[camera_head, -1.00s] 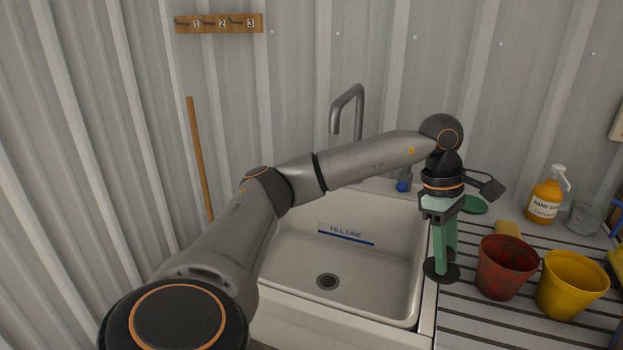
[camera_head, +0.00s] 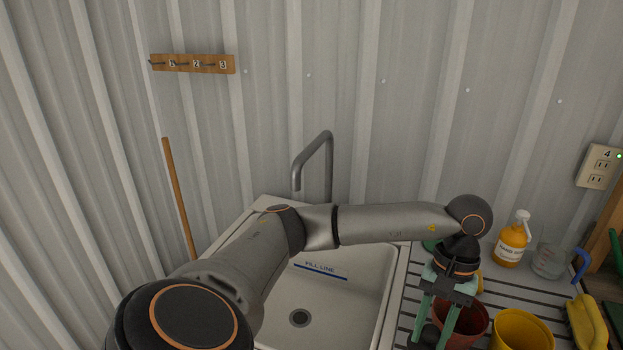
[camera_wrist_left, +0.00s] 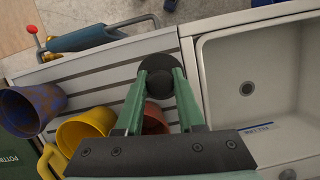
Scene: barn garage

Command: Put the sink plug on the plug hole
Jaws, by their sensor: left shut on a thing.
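The black round sink plug (camera_wrist_left: 158,64) is between the fingers of my left gripper (camera_wrist_left: 160,82), which is shut on its knob. In the head view my left gripper (camera_head: 436,338) points down over the drainer, right of the sink, with the plug partly seen at its tips (camera_head: 427,338). My right gripper is not in view.
The white sink (camera_wrist_left: 258,50) has a raised rim between plug and basin. A grey tap (camera_head: 328,160) stands behind it. A red pot (camera_head: 468,322) and a yellow pot (camera_head: 522,330) stand close by my gripper. A soap bottle (camera_head: 513,240) is farther back. The sink floor is clear.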

